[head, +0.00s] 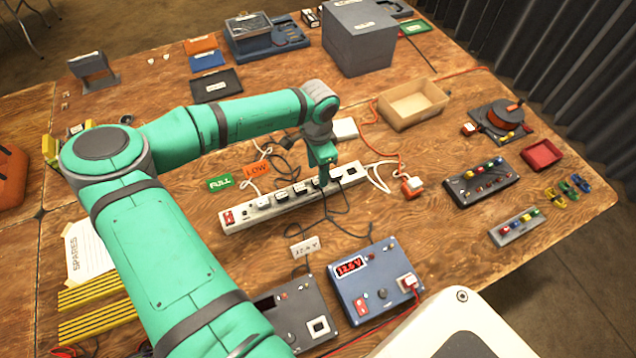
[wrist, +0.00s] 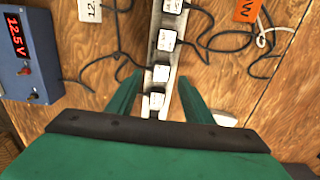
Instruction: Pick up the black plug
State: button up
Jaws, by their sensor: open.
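A white power strip (head: 245,219) lies on the wooden table, with several black plugs with white labels seated in a row along it. My gripper (head: 324,168) points down over the right half of the strip. In the wrist view my open gripper (wrist: 160,79) has one green finger on each side of the strip. A black plug (wrist: 160,74) with a white label appears between the fingertips, and another plug (wrist: 156,101) sits nearer the palm. Whether the fingers touch a plug cannot be told. In the head view my gripper partly hides the plugs beneath it.
Dark cables run from the plugs across the table. An orange tag (head: 256,170) and a green tag (head: 220,183) lie behind the strip. A blue meter box (head: 372,290) stands in front. An open cardboard box (head: 412,106) and a grey box (head: 358,40) stand behind.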

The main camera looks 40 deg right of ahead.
notch_tip(320, 180, down, 5)
jog(key=shift+w+r, duration=0.1)
jog(key=shift+w, duration=0.05)
jog(key=shift+c, duration=0.6)
jog(key=c, duration=1.1)
jog(key=shift+o, duration=0.2)
jog(key=shift+r, duration=0.1)
